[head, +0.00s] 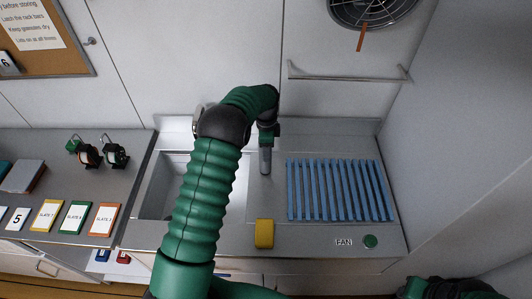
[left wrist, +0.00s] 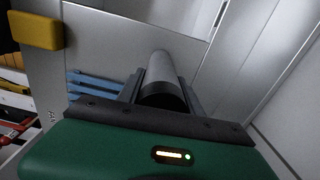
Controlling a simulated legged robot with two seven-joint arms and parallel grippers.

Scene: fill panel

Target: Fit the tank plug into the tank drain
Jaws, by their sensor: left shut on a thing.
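My left gripper (head: 267,142) is over the steel counter, just right of the tank (head: 151,195). It is shut on a grey cylinder (head: 265,161), which looks to be the tank plug. The cylinder hangs upright below the jaws in the head view. In the left wrist view it sits between the two dark fingers (left wrist: 165,100), with a dark band near them. My left arm crosses the tank and covers much of its floor. The drain is not visible. Only part of my right arm shows at the lower right; its fingers do not show.
A yellow sponge (head: 264,233) lies at the counter's front. A blue slatted rack (head: 337,190) fills the right side, with a green fan button (head: 370,241) before it. A shelf rail (head: 348,78) runs above. Colored slates (head: 75,217) and two reels (head: 115,155) are at left.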

